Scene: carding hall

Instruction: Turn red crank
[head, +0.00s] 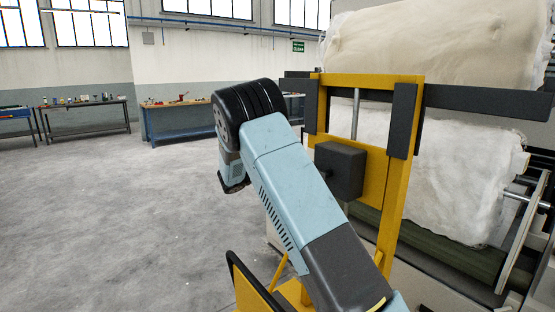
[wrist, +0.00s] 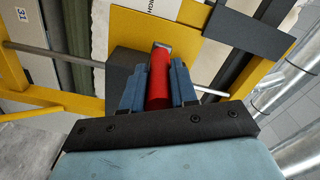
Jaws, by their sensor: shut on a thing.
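The red crank (wrist: 158,88) shows in the wrist view as a red cylindrical handle, upright in the picture, between the blue fingers of my gripper (wrist: 158,85). The gripper is shut on it, with a finger on each side. In the head view the dark box (head: 341,170) is mounted on the yellow frame (head: 398,190). The crank and my fingers are hidden there behind my arm.
Large white fibre rolls (head: 440,170) stand behind the yellow frame at the right. A dark horizontal bar (head: 470,98) crosses the frame's top. Workbenches (head: 180,120) stand along the far wall. The concrete floor (head: 130,210) at the left is clear.

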